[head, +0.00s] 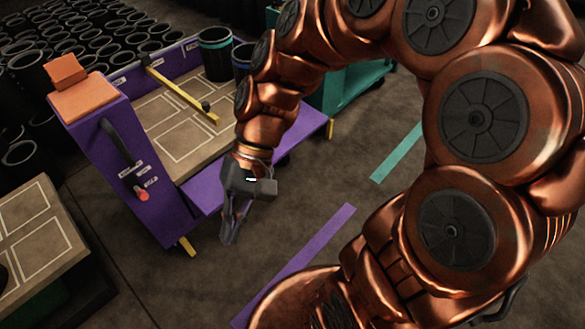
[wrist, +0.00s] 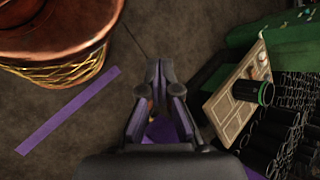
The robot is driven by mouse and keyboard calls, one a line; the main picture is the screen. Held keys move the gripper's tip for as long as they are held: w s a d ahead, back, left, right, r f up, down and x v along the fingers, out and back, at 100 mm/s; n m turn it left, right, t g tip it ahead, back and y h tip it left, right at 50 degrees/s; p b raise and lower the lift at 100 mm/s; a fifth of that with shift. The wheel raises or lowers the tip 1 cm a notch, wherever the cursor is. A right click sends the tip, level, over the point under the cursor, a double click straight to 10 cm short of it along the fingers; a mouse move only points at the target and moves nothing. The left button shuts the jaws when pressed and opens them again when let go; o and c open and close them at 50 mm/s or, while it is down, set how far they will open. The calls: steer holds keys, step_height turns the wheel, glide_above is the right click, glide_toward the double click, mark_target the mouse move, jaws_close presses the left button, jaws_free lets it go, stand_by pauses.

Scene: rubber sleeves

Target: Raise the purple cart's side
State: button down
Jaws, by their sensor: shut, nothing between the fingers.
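The purple cart (head: 160,215) stands at the left of the head view, with a tan deck marked in outlined rectangles. Its near long side (head: 306,127) is a purple panel that looks folded down along the deck edge; my arm and gripper hide part of it. My gripper (head: 230,238) is in front of this panel, pointing down, shut and empty. In the wrist view its fingertips (wrist: 157,68) are together over bare floor, and a piece of purple (wrist: 162,132) shows behind the fingers. I cannot tell whether the gripper touches the panel.
A yellow bar (head: 180,92) crosses above the deck. A dark canister (head: 215,55) stands in the cart's far corner. A teal cart (head: 350,90) is behind, and another tan-topped cart (head: 40,240) is at the left. Purple floor tape (head: 300,260) lies on open floor.

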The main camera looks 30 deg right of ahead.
steer(key=w+a+f+m+t+y+b, duration=0.1)
steer(key=w+f+m+y+b, duration=0.3)
steer(key=w, duration=0.4)
steer(key=w+a+f+m+y+b, duration=0.1)
steer(key=w+a+f+y+b, duration=0.1)
steer(key=w+f+y+b, duration=0.4)
steer(key=w+d+f+m+t+y+b, duration=0.2)
steer(key=w+d+f+m+t+b, duration=0.25)
steer(key=w, duration=0.25)
steer(key=w+d+f+m+t+y+b, duration=0.1)
steer(key=w+d+f+m+t+b, duration=0.3)
steer(key=w, duration=0.3)
steer(key=w+d+f+m+t+h+b, duration=0.2)
steer(key=w+d+f+m+t+b, duration=0.25)
steer(key=d+f, duration=0.45)
steer(key=w+d+f+m+t+h+b, duration=0.2)
steer(key=w+d+f+m+t+b, duration=0.15)
steer(key=d+f+m+t, duration=0.35)
steer(key=s+d+f+m+t+h+b, duration=0.1)
steer(key=d+f+m+t+h+b, duration=0.15)
steer(key=d+f+h, duration=0.45)
steer(key=s+d+f+m+t+h+b, duration=0.2)
steer(key=d+f+m+b, duration=0.1)
steer(key=d+f, duration=0.75)
steer(key=s+r+b+x, duration=0.1)
steer(key=r+b+x, duration=0.1)
steer(key=b+x, duration=0.4)
steer(key=shift+a+x, duration=0.35)
steer(key=shift+x, duration=2.25)
